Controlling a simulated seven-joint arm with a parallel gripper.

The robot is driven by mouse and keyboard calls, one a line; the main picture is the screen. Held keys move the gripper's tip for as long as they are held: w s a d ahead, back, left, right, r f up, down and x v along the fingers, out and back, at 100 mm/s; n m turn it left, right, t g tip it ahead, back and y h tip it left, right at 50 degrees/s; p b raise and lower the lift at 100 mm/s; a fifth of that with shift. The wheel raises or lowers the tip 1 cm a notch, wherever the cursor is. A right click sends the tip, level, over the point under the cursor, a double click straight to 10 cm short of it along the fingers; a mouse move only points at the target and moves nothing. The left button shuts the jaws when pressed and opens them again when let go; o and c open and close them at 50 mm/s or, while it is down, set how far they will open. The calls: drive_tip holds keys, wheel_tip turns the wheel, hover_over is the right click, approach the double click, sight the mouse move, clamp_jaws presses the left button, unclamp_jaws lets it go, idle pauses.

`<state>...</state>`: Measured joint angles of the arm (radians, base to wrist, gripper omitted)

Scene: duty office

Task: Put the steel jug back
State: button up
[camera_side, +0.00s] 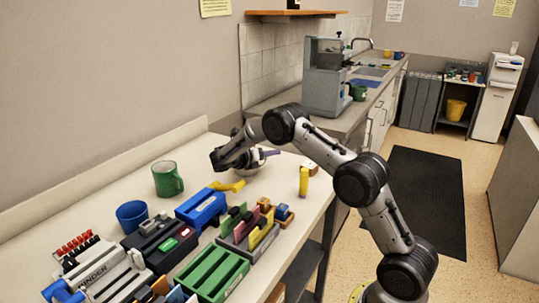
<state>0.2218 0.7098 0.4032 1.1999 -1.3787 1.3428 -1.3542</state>
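My gripper (218,160) hangs low over the far part of the pale worktop (146,204), its fingers pointing left. I cannot make out from this view whether its fingers are apart or what is between them. A pale, rounded, metallic-looking thing (249,170) shows just behind and below my wrist, partly hidden by it. It may be the steel jug, but too little shows to be sure. No other steel jug can be made out.
A green mug (167,179) and a blue cup (132,216) stand left of my gripper. A yellow thing (228,186), a blue box (201,209) and colored racks crowd the front. A yellow bottle (303,181) stands right. A grey machine (327,85) stands on the back counter.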

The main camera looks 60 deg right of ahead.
drive_tip(key=v, duration=1.1)
drive_tip(key=s+a+r+m+t+y, duration=0.1)
drive_tip(key=s+a+r+m+y, duration=0.35)
drive_tip(key=s, duration=0.45)
drive_tip(key=s+a+r+m+t+y, duration=0.2)
drive_tip(key=s+a+r+m+y, duration=0.1)
drive_tip(key=s+a+r+m, duration=0.4)
drive_tip(key=s+a+f+m+t+y, duration=0.1)
drive_tip(key=s+a+m+t+y, duration=0.1)
drive_tip(key=s+a+m, duration=0.3)
drive_tip(key=s+a+f+m+t+y, duration=0.2)
drive_tip(key=s+a+m+y, duration=0.3)
drive_tip(key=s, duration=0.7)
drive_tip(key=shift+s+a+t, duration=0.3)
drive_tip(key=shift+s+t, duration=0.05)
drive_tip(key=shift+t, duration=0.25)
